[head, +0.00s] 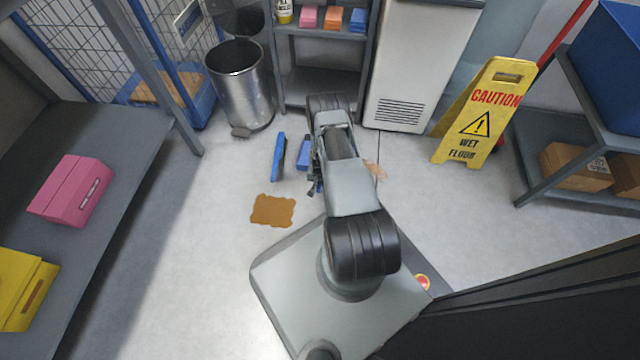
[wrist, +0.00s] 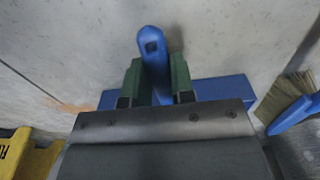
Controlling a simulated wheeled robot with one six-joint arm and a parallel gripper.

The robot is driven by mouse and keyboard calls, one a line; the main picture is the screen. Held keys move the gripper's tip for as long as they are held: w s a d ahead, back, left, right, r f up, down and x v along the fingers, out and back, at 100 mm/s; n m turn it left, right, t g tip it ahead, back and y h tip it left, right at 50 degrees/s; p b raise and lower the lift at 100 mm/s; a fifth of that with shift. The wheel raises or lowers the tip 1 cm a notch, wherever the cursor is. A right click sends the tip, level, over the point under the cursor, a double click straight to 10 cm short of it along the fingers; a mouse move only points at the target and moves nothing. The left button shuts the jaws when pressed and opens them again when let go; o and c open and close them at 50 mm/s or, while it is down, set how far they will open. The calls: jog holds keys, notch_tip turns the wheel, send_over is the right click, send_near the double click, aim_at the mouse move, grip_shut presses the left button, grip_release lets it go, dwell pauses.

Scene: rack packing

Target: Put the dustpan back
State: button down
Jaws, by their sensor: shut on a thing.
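The blue dustpan shows in the wrist view, with its flat blue body (wrist: 222,89) across the picture and its handle (wrist: 153,45) pointing up. My gripper (wrist: 155,80) has its two green-padded fingers on either side of the handle and is shut on it. In the head view a part of the dustpan (head: 303,153) shows just left of my arm, low over the floor; my arm hides the rest. I cannot tell whether it touches the floor.
A blue brush (head: 278,157) is left of the dustpan; its bristles show in the wrist view (wrist: 284,95). A brown patch (head: 272,210) is on the floor. A metal bin (head: 240,90), a shelf rack (head: 320,88) and a yellow caution sign (head: 475,115) stand around.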

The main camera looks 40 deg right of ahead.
jog(key=shift+f, duration=0.1)
jog(key=c, duration=1)
grip_release()
jog(key=shift+o, duration=0.2)
